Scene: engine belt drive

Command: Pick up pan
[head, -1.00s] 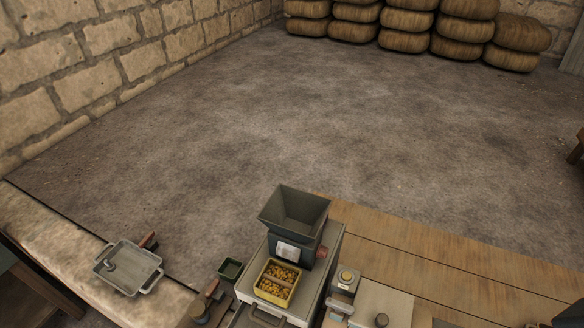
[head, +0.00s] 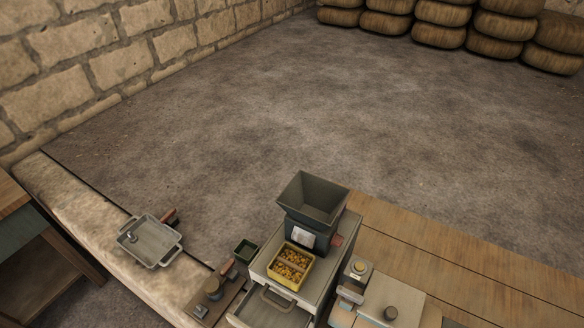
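A grey rectangular pan (head: 152,243) sits on the pale stone ledge at the left. It has loop handles at its sides, and a brown handle-like piece (head: 170,216) shows at its far right corner. A small grey knob-like part stands inside the pan near its left edge. Neither of my grippers is in the head view, and nothing touches the pan from above.
A grey machine with a hopper (head: 312,199) and a yellow tray of golden pieces (head: 290,267) stands right of the pan. A small green box (head: 245,250) is between them. A wooden table (head: 38,250) is at far left.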

